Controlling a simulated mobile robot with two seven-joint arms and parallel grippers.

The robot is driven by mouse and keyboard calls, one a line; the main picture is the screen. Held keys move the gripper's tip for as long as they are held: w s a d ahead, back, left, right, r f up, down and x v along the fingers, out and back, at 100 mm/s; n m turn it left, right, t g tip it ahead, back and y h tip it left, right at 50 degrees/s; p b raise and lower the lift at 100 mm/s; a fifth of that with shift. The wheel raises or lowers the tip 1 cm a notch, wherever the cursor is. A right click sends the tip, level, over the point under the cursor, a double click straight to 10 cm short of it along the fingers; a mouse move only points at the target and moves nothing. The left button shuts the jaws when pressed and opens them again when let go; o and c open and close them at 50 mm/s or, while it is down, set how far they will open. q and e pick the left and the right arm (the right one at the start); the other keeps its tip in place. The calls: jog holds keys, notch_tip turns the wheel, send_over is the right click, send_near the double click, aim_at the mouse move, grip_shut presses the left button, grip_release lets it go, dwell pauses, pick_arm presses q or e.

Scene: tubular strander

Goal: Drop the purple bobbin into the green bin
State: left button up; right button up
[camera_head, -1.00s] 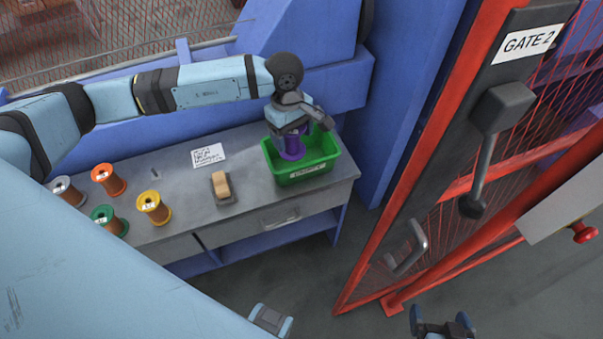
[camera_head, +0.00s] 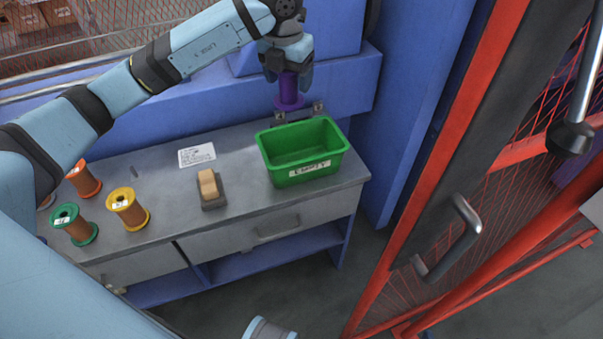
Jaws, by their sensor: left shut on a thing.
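My left gripper (camera_head: 288,70) is shut on the purple bobbin (camera_head: 289,92) and holds it upright, lower flange down. The bobbin's upper part is hidden between the fingers. In the picture it shows just above the back rim of the green bin (camera_head: 310,172), apart from it. How far it is over or behind the bin is hard to tell. The bin stands on the right end of the grey workbench (camera_head: 150,180). It carries an "EMPTY" label, and its visible inside is empty. My right gripper is not in view.
An orange bobbin (camera_head: 83,180), a yellow one (camera_head: 128,209) and a green one (camera_head: 75,226) stand at the bench's left. A brush-like block (camera_head: 209,188) and a paper label (camera_head: 197,155) lie mid-bench. A red gate frame (camera_head: 440,160) stands at right.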

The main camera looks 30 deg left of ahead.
pick_arm(q)
jog(key=shift+f+n, duration=0.15)
jog(key=shift+n, duration=0.15)
jog(key=b, duration=0.3)
send_near(291, 149)
jog(key=s+d+f, duration=0.2)
jog(key=s, duration=0.1)
jog(key=shift+s+d+f, duration=0.3)
jog(key=shift+s+d, duration=0.05)
jog(key=shift+d, duration=0.05)
jog(key=shift+f, duration=0.25)
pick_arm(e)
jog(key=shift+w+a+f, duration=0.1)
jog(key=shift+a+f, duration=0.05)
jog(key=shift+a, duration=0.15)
pick_arm(q)
jog(key=shift+f, duration=0.15)
jog(key=shift+f+b, duration=0.45)
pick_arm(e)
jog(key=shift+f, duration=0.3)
pick_arm(q)
jog(key=o, duration=0.9)
jog(key=shift+o, duration=0.2)
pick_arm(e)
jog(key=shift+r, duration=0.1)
